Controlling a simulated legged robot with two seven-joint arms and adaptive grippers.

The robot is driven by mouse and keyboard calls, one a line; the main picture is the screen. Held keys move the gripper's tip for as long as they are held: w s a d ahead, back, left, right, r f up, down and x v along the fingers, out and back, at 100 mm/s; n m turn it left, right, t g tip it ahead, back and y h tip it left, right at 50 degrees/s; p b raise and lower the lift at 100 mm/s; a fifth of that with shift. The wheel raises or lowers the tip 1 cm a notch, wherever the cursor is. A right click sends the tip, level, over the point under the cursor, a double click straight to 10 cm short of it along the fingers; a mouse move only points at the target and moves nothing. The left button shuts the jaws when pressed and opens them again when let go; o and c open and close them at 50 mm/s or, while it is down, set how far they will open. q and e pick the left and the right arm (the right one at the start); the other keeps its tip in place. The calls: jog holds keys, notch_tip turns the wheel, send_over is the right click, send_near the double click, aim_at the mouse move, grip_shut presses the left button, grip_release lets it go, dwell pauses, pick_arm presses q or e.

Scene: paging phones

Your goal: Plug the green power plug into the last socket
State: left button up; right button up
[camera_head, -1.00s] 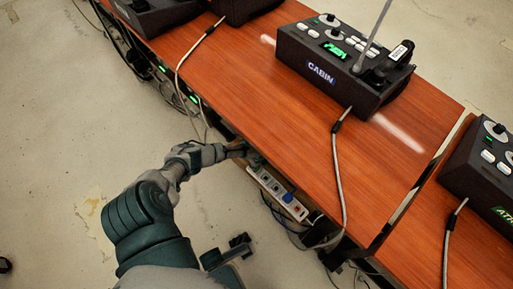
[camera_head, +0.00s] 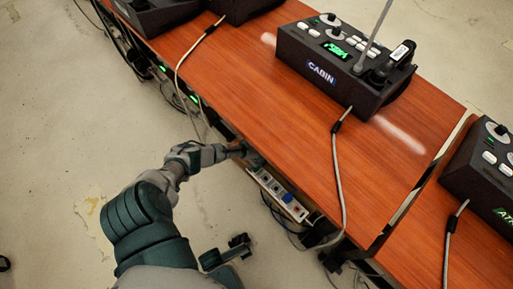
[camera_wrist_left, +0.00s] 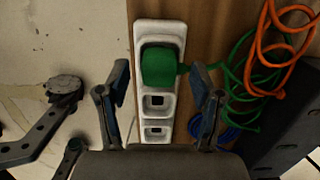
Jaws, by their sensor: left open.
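The green power plug (camera_wrist_left: 159,68) sits at the top socket of the white power strip (camera_wrist_left: 173,30) in the left wrist view. Its green cable leaves to the right. Two empty sockets show below it. My left gripper (camera_wrist_left: 160,72) is open, with one finger on each side of the plug and gaps between. In the head view, my left gripper (camera_head: 250,155) is at the far end of the strip (camera_head: 277,189), below the table edge, and hides the green plug.
A blue plug (camera_head: 288,197) sits further along the strip. Orange (camera_wrist_left: 265,40) and green cables coil beside the strip in the wrist view. The wooden table (camera_head: 260,120) carries the CABIN phone (camera_head: 345,65), and a grey cord hangs over its edge. Open floor lies left.

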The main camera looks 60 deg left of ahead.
pick_arm(q)
notch_tip(320, 180, up, 12)
jog(key=d, duration=0.1)
jog(key=shift+w+d+f, duration=0.2)
